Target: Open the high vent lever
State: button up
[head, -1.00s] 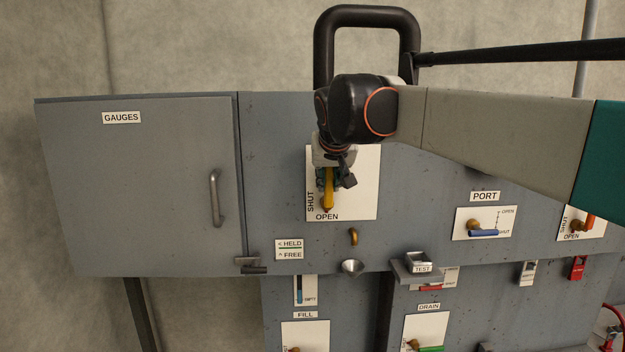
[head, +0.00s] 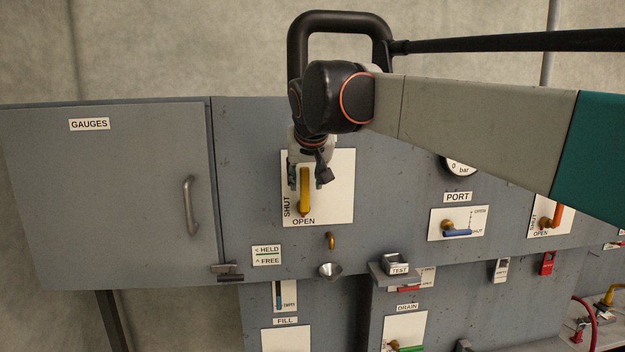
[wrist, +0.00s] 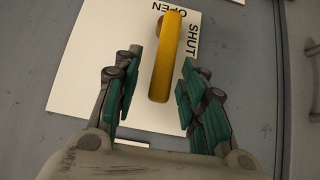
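The high vent lever is a yellow handle (head: 305,190) on a white plate (head: 340,190) marked SHUT on its left and OPEN below. In the head view it stands upright from its pivot near the plate's lower part. In the wrist view the handle (wrist: 166,65) runs down between my fingers. My gripper (head: 306,184) is open, with one finger on each side of the handle. In the wrist view my gripper (wrist: 162,60) shows clear gaps on both sides of the handle. The depth of the fingers relative to the handle is hard to tell.
A GAUGES cabinet door (head: 110,200) with a grey handle (head: 189,205) is shut at left. Below the plate are a brass hook (head: 330,240) and a metal funnel (head: 330,270). A blue PORT lever (head: 456,232) and a TEST bracket (head: 395,270) are to the right.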

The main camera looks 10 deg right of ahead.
jog(key=v, duration=0.9)
jog(key=shift+s, duration=0.3)
jog(key=shift+w+a+f, duration=0.1)
